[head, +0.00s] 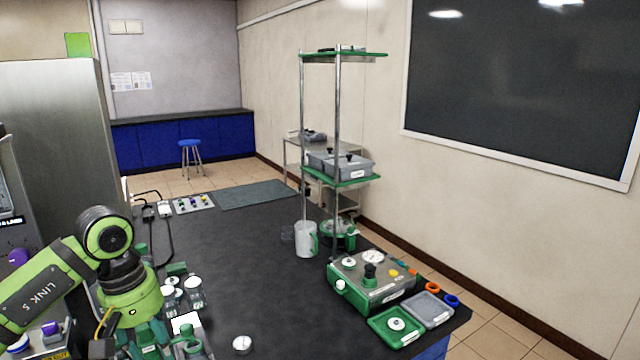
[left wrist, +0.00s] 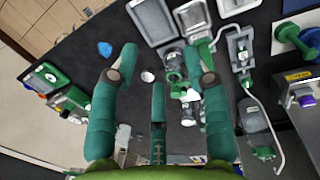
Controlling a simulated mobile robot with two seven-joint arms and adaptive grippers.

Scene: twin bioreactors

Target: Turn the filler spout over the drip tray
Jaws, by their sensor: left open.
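My left gripper (head: 142,342) is low at the bottom left of the head view, over the near end of the dark bench. In the left wrist view its green fingers (left wrist: 160,62) are spread wide with nothing between them. Beyond the fingers is a green fitting (left wrist: 205,45) beside a pale grey tray (left wrist: 152,22). I cannot tell for sure whether these are the filler spout and drip tray. In the head view a device with a white panel (head: 186,322) and green parts stands just right of the gripper, partly cut off. My right gripper is not in view.
White-lidded jars (head: 194,290) stand close behind the gripper. A small white-topped dish (head: 242,345) is to its right. A green control box (head: 365,285), a green tray (head: 380,328) and a grey tray (head: 432,318) are at the bench's right. The middle bench is clear.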

